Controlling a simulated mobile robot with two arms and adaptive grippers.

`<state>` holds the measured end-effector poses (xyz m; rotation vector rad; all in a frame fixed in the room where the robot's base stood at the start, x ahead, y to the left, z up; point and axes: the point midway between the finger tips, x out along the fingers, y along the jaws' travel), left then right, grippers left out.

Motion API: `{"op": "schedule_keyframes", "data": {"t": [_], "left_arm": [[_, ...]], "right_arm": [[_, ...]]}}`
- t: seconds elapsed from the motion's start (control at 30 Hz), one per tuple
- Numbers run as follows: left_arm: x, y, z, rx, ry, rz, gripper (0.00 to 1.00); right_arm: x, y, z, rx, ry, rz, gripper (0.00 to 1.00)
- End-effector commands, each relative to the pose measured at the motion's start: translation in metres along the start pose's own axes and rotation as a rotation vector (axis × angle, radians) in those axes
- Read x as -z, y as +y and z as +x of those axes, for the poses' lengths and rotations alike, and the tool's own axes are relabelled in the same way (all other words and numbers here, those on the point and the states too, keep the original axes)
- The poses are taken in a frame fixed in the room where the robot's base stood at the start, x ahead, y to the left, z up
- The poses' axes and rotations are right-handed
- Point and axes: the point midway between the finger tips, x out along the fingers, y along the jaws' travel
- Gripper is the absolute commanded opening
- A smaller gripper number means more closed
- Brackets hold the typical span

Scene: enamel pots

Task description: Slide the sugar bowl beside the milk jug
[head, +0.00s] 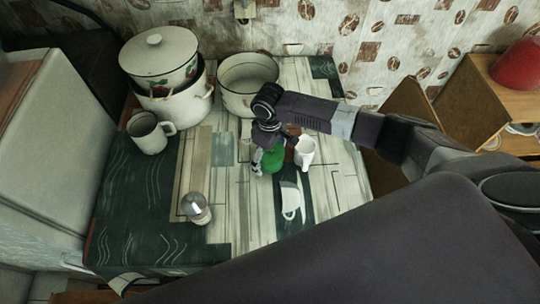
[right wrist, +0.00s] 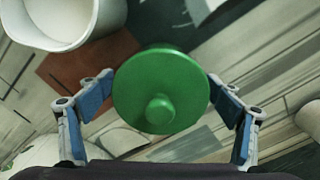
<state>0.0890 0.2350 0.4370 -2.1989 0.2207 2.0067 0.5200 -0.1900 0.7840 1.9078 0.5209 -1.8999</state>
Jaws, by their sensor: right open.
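A green round lidded pot with a knob, which looks like the sugar bowl (head: 273,160), stands on the table, partly hidden by my right gripper (head: 262,160). In the right wrist view the green lid (right wrist: 162,90) lies between the two open fingers of the gripper (right wrist: 160,81), one at each side. Whether the fingers touch it I cannot tell. A white vessel, which looks like the milk jug (head: 305,153), stands just right of the green bowl. It also shows at the upper left of the right wrist view (right wrist: 62,38). My left gripper is out of view.
A white cup (head: 291,201) is nearer the front, and a glass jar with a shiny top (head: 197,208) is front left. A white mug (head: 148,133), stacked pots (head: 172,104) and an open pot (head: 245,98) stand behind. The patterned table (head: 140,225) has bare room at front left.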

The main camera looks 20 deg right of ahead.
Motion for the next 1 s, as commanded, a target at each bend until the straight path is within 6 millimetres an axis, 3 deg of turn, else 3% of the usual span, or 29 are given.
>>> {"op": "schedule_keyframes", "data": {"t": [0.17, 0.63, 0.8, 1.0], "left_arm": [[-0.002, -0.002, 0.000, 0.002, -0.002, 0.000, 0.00], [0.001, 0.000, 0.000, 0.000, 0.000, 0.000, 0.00], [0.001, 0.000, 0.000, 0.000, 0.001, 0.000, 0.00], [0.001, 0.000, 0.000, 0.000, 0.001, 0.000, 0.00]], "right_arm": [[0.001, 0.000, -0.012, 0.000, 0.003, -0.001, 0.84], [0.001, 0.000, -0.103, -0.001, 0.003, 0.000, 0.84], [0.000, 0.000, -0.117, 0.000, 0.000, 0.000, 0.84], [0.000, 0.000, -0.120, 0.000, -0.001, 0.000, 0.84]]}}
